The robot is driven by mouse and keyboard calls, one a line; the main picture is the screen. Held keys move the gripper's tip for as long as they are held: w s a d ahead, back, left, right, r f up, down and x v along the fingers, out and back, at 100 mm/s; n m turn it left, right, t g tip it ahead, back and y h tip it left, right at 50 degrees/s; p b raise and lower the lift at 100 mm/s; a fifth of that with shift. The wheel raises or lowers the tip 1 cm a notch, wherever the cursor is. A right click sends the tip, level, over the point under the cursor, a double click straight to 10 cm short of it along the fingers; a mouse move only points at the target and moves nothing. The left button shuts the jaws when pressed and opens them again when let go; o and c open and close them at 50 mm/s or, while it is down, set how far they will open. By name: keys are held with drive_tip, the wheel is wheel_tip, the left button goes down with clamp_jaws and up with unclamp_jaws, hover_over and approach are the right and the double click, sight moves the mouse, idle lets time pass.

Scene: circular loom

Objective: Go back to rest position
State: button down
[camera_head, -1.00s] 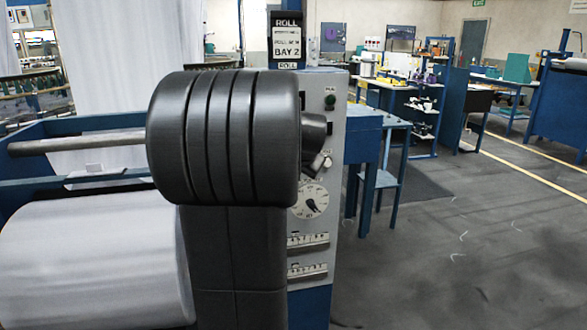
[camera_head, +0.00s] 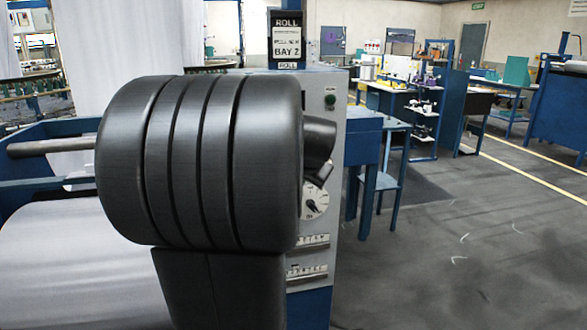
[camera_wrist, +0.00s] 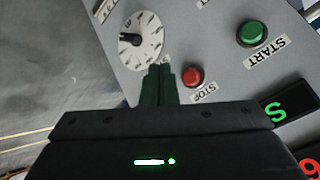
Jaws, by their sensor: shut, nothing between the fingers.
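My gripper (camera_wrist: 159,84) shows in the wrist view with its two dark fingers together and nothing between them. It is in front of the grey control panel (camera_wrist: 185,50), apart from it as far as I can tell. The panel carries a white dial with a black knob (camera_wrist: 138,40), a red stop button (camera_wrist: 193,76) and a green start button (camera_wrist: 251,33). In the head view my arm's dark links hide much of the panel (camera_head: 330,135); the green button (camera_head: 330,101) and part of the dial (camera_head: 315,203) show to their right. The gripper's fingers are hidden there.
A white fabric roll (camera_head: 75,265) on a blue frame lies at the left. A blue side table (camera_head: 362,122) stands right of the panel. Workbenches (camera_head: 400,88) are farther back. The grey floor (camera_head: 440,260) at the right is clear.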

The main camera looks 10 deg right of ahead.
drive_tip(key=shift+w, duration=0.1)
idle(0.3)
drive_tip(key=s+b, duration=0.1)
drive_tip(key=s, duration=0.3)
drive_tip(key=shift+d, duration=0.1)
idle(0.5)
